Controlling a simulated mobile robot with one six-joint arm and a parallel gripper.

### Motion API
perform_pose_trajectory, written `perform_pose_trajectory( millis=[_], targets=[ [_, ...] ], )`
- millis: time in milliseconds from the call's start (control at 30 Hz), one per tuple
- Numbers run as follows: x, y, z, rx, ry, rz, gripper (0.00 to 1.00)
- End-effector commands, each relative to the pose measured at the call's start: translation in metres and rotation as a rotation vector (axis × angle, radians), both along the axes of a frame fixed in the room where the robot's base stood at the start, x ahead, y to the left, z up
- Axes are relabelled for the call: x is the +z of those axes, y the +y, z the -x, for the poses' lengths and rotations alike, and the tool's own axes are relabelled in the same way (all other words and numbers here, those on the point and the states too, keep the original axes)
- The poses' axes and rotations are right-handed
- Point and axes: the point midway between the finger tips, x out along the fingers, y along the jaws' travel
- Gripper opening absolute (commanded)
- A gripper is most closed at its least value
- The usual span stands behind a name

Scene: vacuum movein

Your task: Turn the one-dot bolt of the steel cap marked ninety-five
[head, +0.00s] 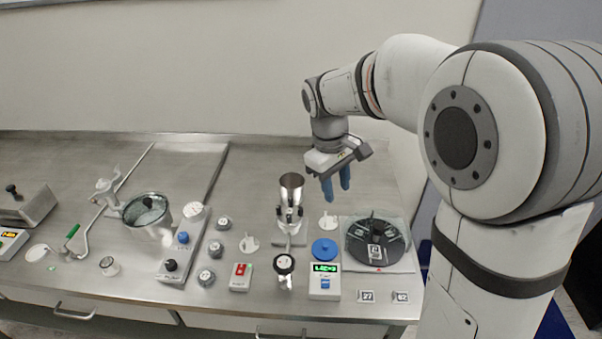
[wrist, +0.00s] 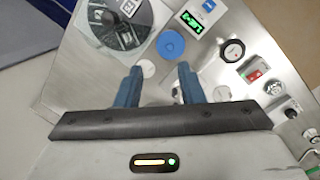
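My gripper (head: 337,190) is above the bench, to the right of the steel cylinder, with its blue fingers pointing down. In the wrist view its fingers (wrist: 159,78) are apart with nothing held between them. Several small steel caps stand on the bench to the left: one at the back (head: 223,223), one in the middle (head: 215,248), one in front (head: 206,277), and one farther left (head: 109,266). Their markings are too small to read, so I cannot tell which is ninety-five. No one-dot bolt can be made out.
Near my gripper are a steel cylinder (head: 292,188) on a stand, a covered dark disc (head: 361,255), a blue disc (head: 324,248) and a green display box (head: 324,281). Tags read 27 (head: 367,296) and 62 (head: 400,297). The back of the bench is mostly clear.

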Motion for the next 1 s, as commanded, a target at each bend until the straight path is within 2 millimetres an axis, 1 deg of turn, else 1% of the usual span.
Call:
perform_pose_trajectory(
  millis=[33, 100, 200, 300, 433, 533, 633, 767, 1000],
  targets=[
    [-0.006, 0.016, -0.017, 0.067, 0.037, 0.023, 0.35],
    [-0.016, 0.035, -0.036, 0.157, 0.079, 0.054, 0.35],
    [-0.031, 0.062, -0.059, 0.273, 0.133, 0.093, 0.35],
    [-0.047, 0.084, -0.074, 0.367, 0.180, 0.127, 0.35],
    [-0.062, 0.104, -0.086, 0.447, 0.220, 0.155, 0.35],
    [-0.069, 0.111, -0.090, 0.478, 0.235, 0.168, 0.35],
    [-0.076, 0.112, -0.090, 0.490, 0.243, 0.173, 0.35],
    [-0.092, 0.105, -0.088, 0.489, 0.245, 0.174, 0.35],
    [-0.126, 0.092, -0.083, 0.489, 0.243, 0.172, 0.35]
  ],
)
